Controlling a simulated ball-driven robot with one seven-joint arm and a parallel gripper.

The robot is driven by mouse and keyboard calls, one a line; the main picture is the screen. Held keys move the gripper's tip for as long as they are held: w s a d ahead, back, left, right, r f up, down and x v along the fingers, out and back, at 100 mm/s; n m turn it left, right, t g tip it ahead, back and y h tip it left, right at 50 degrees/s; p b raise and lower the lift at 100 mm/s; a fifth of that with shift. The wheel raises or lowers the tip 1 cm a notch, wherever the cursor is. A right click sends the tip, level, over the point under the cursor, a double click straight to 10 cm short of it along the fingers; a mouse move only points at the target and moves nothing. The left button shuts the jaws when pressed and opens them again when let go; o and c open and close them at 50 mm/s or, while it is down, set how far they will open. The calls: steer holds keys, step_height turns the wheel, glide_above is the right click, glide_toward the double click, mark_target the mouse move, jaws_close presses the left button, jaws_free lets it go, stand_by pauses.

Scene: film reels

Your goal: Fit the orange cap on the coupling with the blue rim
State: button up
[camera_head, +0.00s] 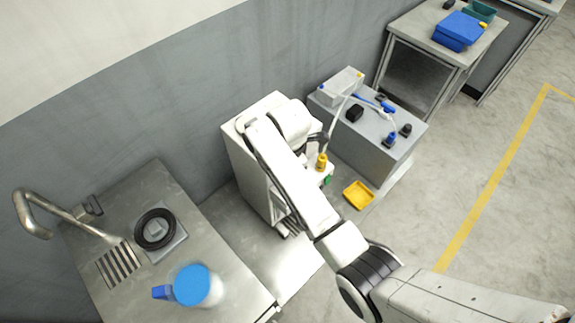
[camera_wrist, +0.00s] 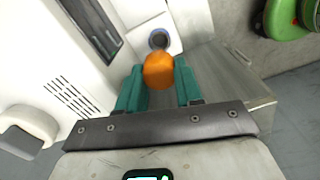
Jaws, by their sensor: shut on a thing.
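In the wrist view, my gripper (camera_wrist: 160,85) has teal fingers on either side of an orange cap (camera_wrist: 158,70). It is shut on the cap, which sits at the fingertips. Just beyond the cap is a round dark opening with a bluish rim (camera_wrist: 159,39), set in a white housing; it looks like the coupling. A gap shows between cap and rim in this view, but I cannot judge the depth between them. In the head view, my arm hides most of the white cabinet's front, and I cannot make out the cap or the coupling for certain.
In the head view, a white cabinet (camera_head: 243,122) stands against the wall. Right of it is a grey bench (camera_head: 372,153) with small blue and black parts. A yellow tray (camera_head: 358,195) lies below. A steel counter (camera_head: 135,190) stands at left. A green object (camera_wrist: 285,18) shows in the wrist view.

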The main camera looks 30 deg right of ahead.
steer(key=shift+f+b, duration=1.3)
steer(key=shift+f, duration=1.45)
steer(key=shift+r+p, duration=0.1)
steer(key=shift+p, duration=0.45)
steer(key=shift+f, duration=0.2)
steer(key=shift+r+p, duration=0.75)
steer(key=shift+r, duration=0.05)
steer(key=shift+f+b, duration=0.5)
steer(key=shift+f, duration=0.3)
stand_by(0.4)
steer(key=shift+r+p, duration=0.5)
steer(key=shift+r, duration=0.3)
steer(key=shift+f+b, duration=0.5)
steer(key=shift+f, duration=0.3)
stand_by(0.8)
